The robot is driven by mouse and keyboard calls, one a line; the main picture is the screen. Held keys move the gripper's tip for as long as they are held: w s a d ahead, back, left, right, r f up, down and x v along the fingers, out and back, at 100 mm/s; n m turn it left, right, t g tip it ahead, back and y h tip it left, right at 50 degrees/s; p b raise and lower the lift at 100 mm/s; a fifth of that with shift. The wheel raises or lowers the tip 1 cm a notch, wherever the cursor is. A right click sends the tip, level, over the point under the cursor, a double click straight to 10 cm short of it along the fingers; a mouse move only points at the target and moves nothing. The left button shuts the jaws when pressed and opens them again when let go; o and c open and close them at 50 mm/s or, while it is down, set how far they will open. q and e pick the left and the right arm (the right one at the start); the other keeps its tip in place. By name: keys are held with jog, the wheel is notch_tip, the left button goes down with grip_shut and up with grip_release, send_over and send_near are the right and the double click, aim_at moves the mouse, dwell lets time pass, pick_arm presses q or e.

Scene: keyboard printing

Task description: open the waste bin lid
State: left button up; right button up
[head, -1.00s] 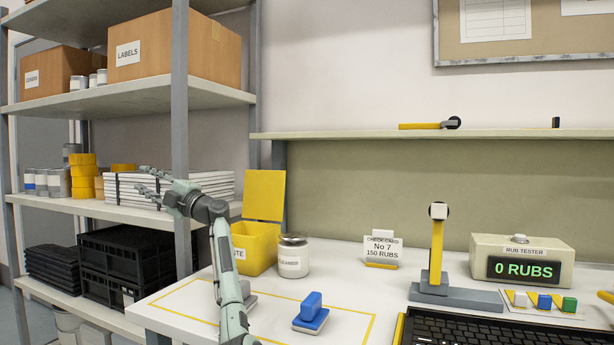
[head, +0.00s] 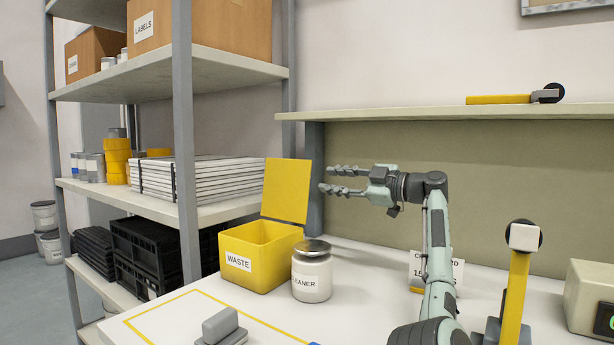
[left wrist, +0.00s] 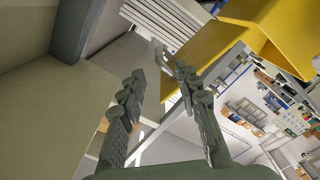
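The yellow waste bin (head: 262,262) stands on the table with its label facing forward. Its yellow lid (head: 287,190) stands raised at the back edge, tilted slightly back, so the bin is open at the top. My left gripper (head: 326,180) is open and empty, just right of the lid, with its fingers pointing left towards it. A small gap shows between fingertips and lid; the depth is hard to judge. In the left wrist view the open fingers (left wrist: 160,78) show with the yellow lid (left wrist: 222,50) beyond them. My right gripper is not in view.
A cleaner jar (head: 312,275) stands right beside the bin. A card stand (head: 458,270) is partly behind my arm. A shelf rack (head: 182,120) with stacked white sheets rises to the left. A wall shelf (head: 400,114) runs above the gripper.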

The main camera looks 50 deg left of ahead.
aim_at(295, 176)
pick_arm(q)
jog(key=p+x, duration=0.1)
jog(key=x, duration=1)
jog(key=shift+r, duration=0.15)
jog(key=shift+s+a+p, duration=0.15)
jog(key=shift+a+p, duration=0.15)
jog(key=shift+a, duration=0.2)
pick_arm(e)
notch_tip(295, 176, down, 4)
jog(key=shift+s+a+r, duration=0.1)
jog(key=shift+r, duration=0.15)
pick_arm(q)
grip_shut()
